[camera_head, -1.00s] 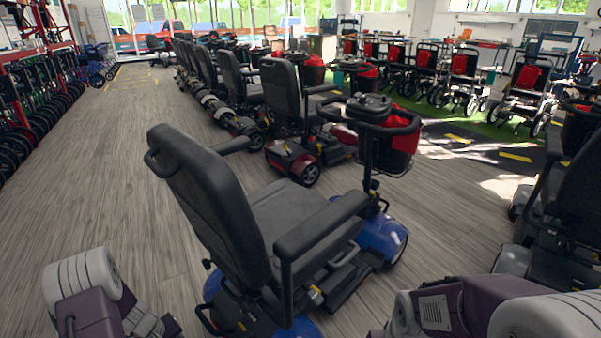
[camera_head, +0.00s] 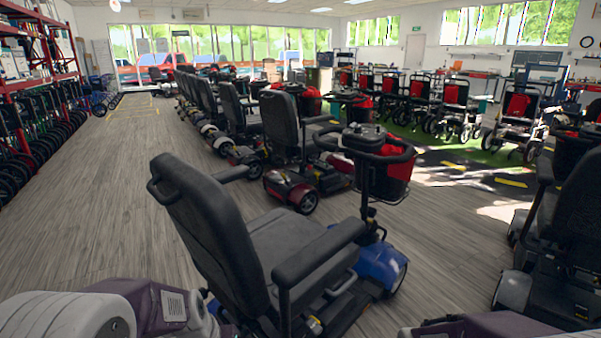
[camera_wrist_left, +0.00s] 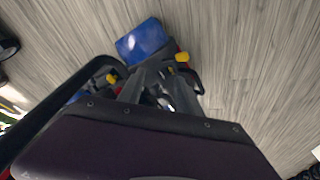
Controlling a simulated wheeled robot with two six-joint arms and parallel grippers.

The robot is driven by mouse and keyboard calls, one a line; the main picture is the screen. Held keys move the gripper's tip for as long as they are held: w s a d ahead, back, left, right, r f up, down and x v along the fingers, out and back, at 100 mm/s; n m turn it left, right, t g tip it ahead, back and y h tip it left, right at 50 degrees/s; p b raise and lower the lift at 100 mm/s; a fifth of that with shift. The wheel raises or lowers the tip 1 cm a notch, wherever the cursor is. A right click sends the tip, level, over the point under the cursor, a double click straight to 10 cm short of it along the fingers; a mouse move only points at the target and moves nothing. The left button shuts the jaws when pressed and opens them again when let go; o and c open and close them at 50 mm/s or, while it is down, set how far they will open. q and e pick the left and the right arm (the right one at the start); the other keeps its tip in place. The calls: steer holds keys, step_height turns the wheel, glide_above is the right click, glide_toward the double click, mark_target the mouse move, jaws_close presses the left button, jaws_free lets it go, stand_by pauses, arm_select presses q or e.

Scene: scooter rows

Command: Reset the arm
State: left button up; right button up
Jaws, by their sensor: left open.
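My left arm (camera_head: 140,308), purple and pale grey, reaches in at the bottom left of the head view, in front of the nearest scooter. Its gripper is not visible there. In the left wrist view the purple and black body of my left gripper (camera_wrist_left: 150,146) fills the bottom. The gripper is open, with nothing seen held, and its fingertips are hard to make out against dark scooter parts. Only a purple link of my right arm (camera_head: 485,328) shows at the bottom right edge of the head view. My right gripper is out of frame.
A blue scooter (camera_head: 215,230) with a black seat stands close in front; its blue body (camera_wrist_left: 143,40) shows in the left wrist view. Another dark scooter (camera_head: 570,235) stands close at right. Rows of scooters and wheelchairs stand beyond. Wood floor (camera_head: 100,200) is clear at left.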

arm_select(q)
steer(key=s+g+y+p, duration=0.1)
steer(key=s+g+p, duration=0.1)
steer(key=s, duration=0.8)
step_height(320, 180, up, 35)
steer(key=p, duration=3.4)
steer(key=shift+a, duration=0.25)
